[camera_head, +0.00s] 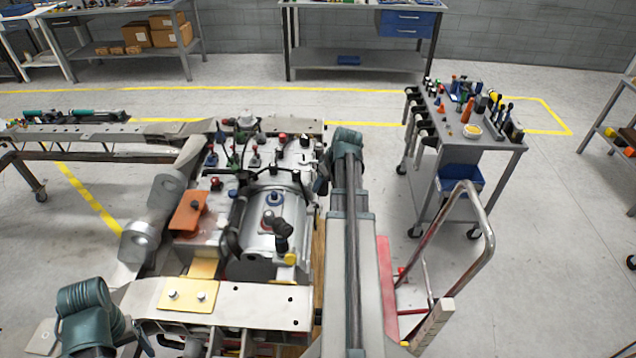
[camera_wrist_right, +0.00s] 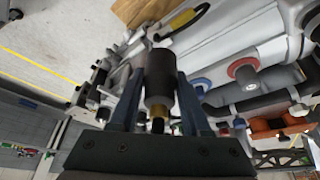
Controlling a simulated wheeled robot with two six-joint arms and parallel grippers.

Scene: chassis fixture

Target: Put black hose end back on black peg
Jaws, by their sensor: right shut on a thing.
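My right gripper (camera_head: 322,178) is at the right side of the chassis unit, beside the silver cylindrical housing. In the right wrist view its two fingers (camera_wrist_right: 159,82) are closed around a black cylindrical hose end (camera_wrist_right: 158,70), with a brass-coloured piece below it. A black curved hose (camera_head: 238,215) lies over the left of the housing in the head view. A dark upright fitting (camera_head: 282,230) with a yellow base stands at the housing's front. I cannot tell which fitting is the black peg. My left gripper (camera_head: 143,340) is partly visible at the lower left; its jaw state is unclear.
Several coloured caps and fittings crowd the chassis top (camera_head: 262,150). An orange block (camera_head: 188,212) is on its left. A grey tool cart (camera_head: 480,135) and a red hand trolley (camera_head: 388,285) stand at the right.

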